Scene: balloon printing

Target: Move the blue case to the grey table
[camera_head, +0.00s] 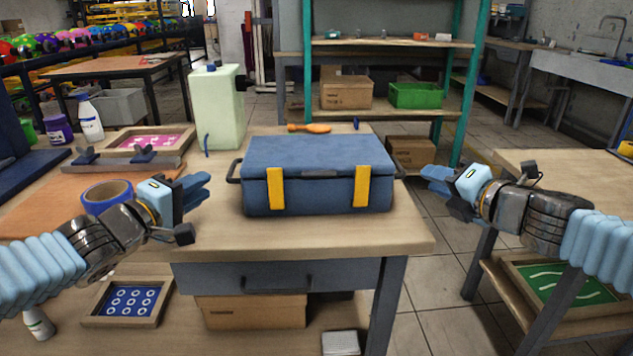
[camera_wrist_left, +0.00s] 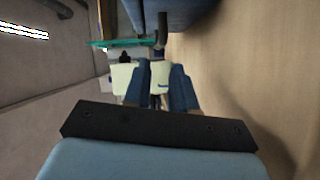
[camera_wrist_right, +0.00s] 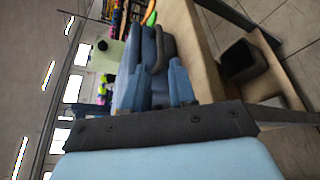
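The blue case (camera_head: 315,172) with two yellow latches lies closed on a wooden-topped workbench (camera_head: 405,228), with a dark handle at each end. My left gripper (camera_head: 203,190) is open and empty just left of the case, apart from its left handle. The left wrist view shows the case's edge (camera_wrist_left: 180,12) at the top. My right gripper (camera_head: 432,180) is open and empty just right of the case, over the gap beside the bench. The case (camera_wrist_right: 133,60) also shows ahead of it in the right wrist view. I cannot tell which table is the grey one.
A pale green canister (camera_head: 217,105) and an orange-handled tool (camera_head: 310,128) sit behind the case. Blue tape (camera_head: 107,196) lies left. Another wooden-topped table (camera_head: 570,165) stands right, across open floor. A shelf rack (camera_head: 395,43) stands behind.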

